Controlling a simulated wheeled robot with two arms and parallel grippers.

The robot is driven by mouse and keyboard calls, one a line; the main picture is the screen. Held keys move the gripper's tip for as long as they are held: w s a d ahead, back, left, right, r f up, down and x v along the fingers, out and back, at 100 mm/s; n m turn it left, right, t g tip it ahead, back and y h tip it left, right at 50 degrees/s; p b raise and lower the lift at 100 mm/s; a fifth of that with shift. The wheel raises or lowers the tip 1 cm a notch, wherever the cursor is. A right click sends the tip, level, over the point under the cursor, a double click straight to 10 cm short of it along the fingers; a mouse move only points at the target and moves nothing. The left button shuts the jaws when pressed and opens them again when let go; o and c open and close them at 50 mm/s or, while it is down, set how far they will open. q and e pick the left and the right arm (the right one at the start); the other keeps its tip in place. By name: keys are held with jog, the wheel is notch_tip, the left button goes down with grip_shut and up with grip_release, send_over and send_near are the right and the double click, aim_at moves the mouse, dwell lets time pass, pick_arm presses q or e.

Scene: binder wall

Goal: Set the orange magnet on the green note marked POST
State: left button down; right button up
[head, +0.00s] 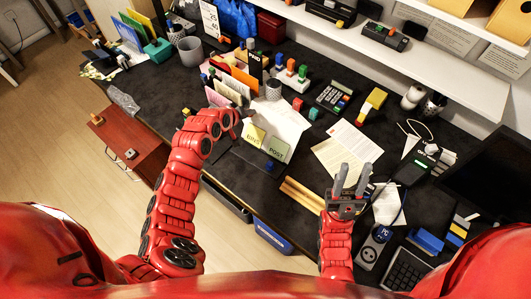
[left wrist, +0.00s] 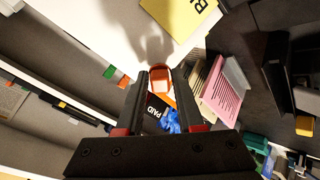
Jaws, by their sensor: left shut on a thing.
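My left gripper (head: 243,118) is up and to the left of the green note, near the yellow one. In the left wrist view its fingers (left wrist: 161,88) are shut on the orange magnet (left wrist: 161,76). The magnet is hard to make out in the head view. The yellow note shows at the top of the left wrist view (left wrist: 182,14); the green note is not seen there. My right gripper (head: 353,170) is open and empty, right of the notes.
White paper (head: 285,118) lies behind the notes. A file holder with coloured folders (head: 238,80) stands behind my left gripper.

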pick_arm(q)
jog(key=s+d+f+h, duration=0.1)
jog(key=s+d, duration=0.2)
jog(key=s, duration=0.4)
jog(key=s+d+f+m+t+h+p, duration=0.1)
jog(key=s+d+f, duration=0.1)
jog(key=s+d, duration=0.2)
jog(key=s, duration=0.3)
jog(key=shift+s+d+f+t, duration=0.15)
jog(key=shift+f+t, duration=0.1)
jog(key=shift+t, duration=0.05)
jog(key=shift+f, duration=0.1)
jog(key=shift+w+d+f+b, duration=0.3)
jog(key=shift+f+b, duration=0.2)
jog(key=shift+b, duration=0.35)
jog(key=b+x, duration=0.2)
jog(key=x, duration=0.1)
jog(key=shift+b, duration=0.35)
jog(key=shift+w+d, duration=0.15)
jog(key=shift+w, duration=0.15)
